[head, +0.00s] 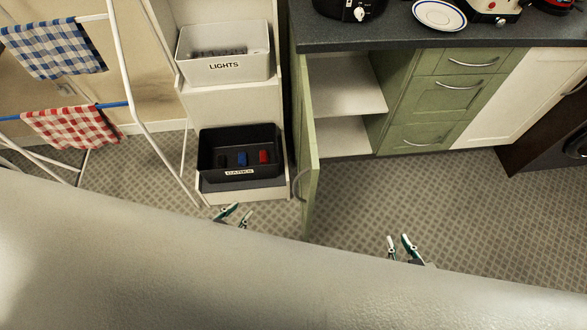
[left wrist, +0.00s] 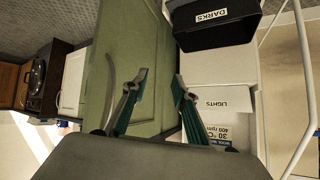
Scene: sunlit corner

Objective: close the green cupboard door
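The green cupboard door (head: 309,150) stands wide open in the head view, swung out from the counter and seen nearly edge-on. Its curved metal handle (head: 298,186) is on the left-facing side. The cupboard interior (head: 345,90) shows bare pale shelves. My left gripper (head: 238,213) is open and empty, to the left of the door. In the left wrist view the door (left wrist: 135,40) fills the middle behind the open fingers (left wrist: 159,80), with the handle (left wrist: 111,88) to their left. My right gripper (head: 399,240) is open and empty over the floor, right of the door.
A white shelf unit left of the door holds a white LIGHTS bin (head: 224,70) and a black DARKS bin (head: 240,138). A drying rack (head: 135,90) with checked cloths stands farther left. Green drawers (head: 440,95) are right of the opening. The tiled floor (head: 440,195) there is clear.

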